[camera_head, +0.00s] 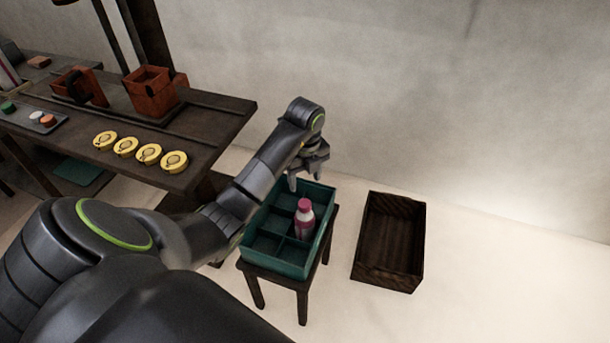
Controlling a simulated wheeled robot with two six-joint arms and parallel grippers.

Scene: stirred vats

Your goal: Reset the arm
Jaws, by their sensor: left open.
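My left arm comes in from the left and reaches out over a small dark stool. My left gripper (308,178) points down above the far part of a teal divided crate (284,267) and is open, with nothing seen between its fingers. A white and pink bottle with a pink cap (304,219) stands upright in a compartment of the crate, nearer to me than the gripper and apart from it. My right gripper is not in view.
An empty dark wooden box (418,247) sits on the floor right of the stool (304,299). A dark workbench (222,127) at left holds several yellow round pieces (149,154), an orange-brown bin (153,91) and a tray.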

